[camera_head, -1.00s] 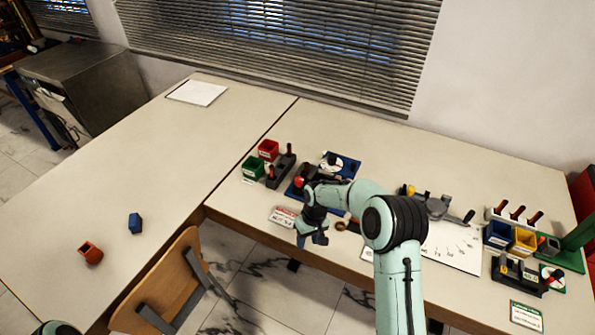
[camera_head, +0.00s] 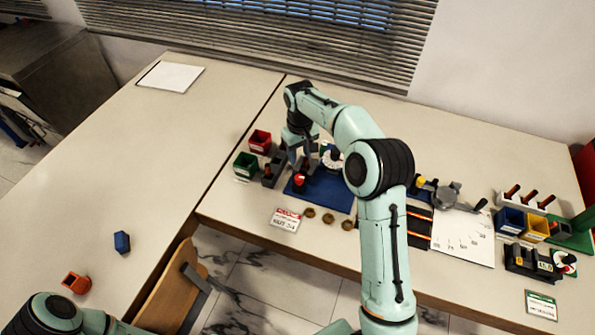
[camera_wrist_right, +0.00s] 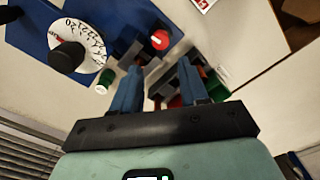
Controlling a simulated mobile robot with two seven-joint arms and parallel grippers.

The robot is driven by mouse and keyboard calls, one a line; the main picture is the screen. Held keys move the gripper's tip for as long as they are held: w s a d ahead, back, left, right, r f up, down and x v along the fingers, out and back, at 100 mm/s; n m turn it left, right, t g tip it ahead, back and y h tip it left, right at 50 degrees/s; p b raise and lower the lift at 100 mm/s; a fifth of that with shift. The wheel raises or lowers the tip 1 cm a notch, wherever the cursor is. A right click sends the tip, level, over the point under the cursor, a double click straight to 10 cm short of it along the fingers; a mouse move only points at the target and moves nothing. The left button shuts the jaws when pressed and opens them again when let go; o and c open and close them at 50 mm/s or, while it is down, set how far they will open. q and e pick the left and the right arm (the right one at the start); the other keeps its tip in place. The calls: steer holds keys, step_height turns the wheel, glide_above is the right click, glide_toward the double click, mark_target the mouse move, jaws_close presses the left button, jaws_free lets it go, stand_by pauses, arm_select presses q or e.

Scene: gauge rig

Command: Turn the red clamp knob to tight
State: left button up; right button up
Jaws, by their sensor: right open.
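The red clamp knob (camera_head: 300,179) stands on a dark part near the front left of the blue base plate (camera_head: 330,198). It also shows in the right wrist view (camera_wrist_right: 160,40), on a grey and black block. A white numbered dial (camera_wrist_right: 90,42) with a black knob is on the same plate, and shows partly behind my arm in the head view (camera_head: 330,156). My right gripper (camera_head: 301,158) is open and empty, just behind the red knob. In the right wrist view its fingers (camera_wrist_right: 158,70) are apart, with the knob beyond them. My left gripper is out of view.
A red bin (camera_head: 260,140), a green bin (camera_head: 246,163) and a dark holder stand close left of the plate. Brass rings (camera_head: 328,218) and a red-white sign (camera_head: 285,219) lie in front. A lever gauge (camera_head: 447,195) and more bins are right. The left table is mostly clear.

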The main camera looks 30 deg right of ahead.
mark_target(299, 177)
step_height(299, 177, down, 11)
steer(key=shift+w+f+b, duration=0.15)
steer(key=shift+b, duration=0.15)
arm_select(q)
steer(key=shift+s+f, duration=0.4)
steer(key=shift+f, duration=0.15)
arm_select(e)
steer(key=c, duration=0.8)
steer(key=shift+o, duration=0.2)
steer(key=shift+m, duration=0.9)
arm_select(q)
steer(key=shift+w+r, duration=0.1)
